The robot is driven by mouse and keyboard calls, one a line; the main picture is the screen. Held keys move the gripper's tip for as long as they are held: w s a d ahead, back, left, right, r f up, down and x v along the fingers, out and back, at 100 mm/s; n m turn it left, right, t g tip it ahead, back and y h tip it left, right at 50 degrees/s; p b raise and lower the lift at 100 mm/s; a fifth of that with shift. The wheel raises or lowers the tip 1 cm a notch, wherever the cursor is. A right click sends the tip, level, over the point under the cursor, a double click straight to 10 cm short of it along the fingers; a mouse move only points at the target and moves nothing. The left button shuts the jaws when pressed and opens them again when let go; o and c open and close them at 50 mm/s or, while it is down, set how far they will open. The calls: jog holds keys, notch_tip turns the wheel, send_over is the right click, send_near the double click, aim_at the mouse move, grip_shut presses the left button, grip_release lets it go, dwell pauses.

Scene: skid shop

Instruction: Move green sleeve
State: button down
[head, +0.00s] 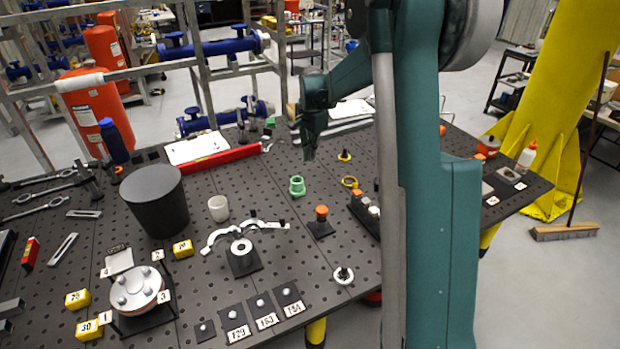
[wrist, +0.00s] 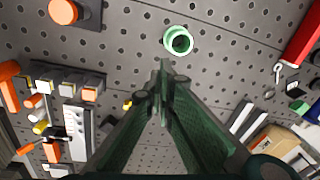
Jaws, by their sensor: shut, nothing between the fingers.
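The green sleeve (head: 297,186) is a short, hollow, light green ring-like piece standing on the black perforated table. In the wrist view the green sleeve (wrist: 179,41) lies just beyond the fingertips, and I see into its dark bore. My gripper (head: 309,150) hangs above the table, behind the sleeve in the head view. In the wrist view my gripper (wrist: 163,75) has its dark green fingers together with nothing between them. It is apart from the sleeve.
An orange-topped block (head: 321,221) stands close to the sleeve. A yellow ring (head: 349,182) lies to its right, and a white cup (head: 218,208) to its left. A red level (head: 219,159) lies behind. A black bucket (head: 157,200) stands at left. The table around the sleeve is clear.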

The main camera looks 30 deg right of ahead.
jog(key=w+d+f+m+g+p, duration=0.1)
jog(key=w+d+f+m+p, duration=0.1)
jog(key=w+d+f, duration=0.3)
jog(key=shift+d+f+m, duration=0.4)
jog(key=shift+d+f, duration=0.2)
jog(key=shift+f, duration=0.2)
notch_tip(320, 180, down, 10)
jog(key=shift+r+p, duration=0.15)
jog(key=shift+p, duration=0.25)
jog(key=a, duration=0.3)
jog(key=shift+s, duration=0.1)
jog(key=shift+a, duration=0.5)
jog(key=shift+a, duration=0.1)
jog(key=shift+a, duration=0.35)
jog(key=a+b, duration=0.5)
jog(key=a, duration=1.4)
jog(key=shift+a, duration=0.25)
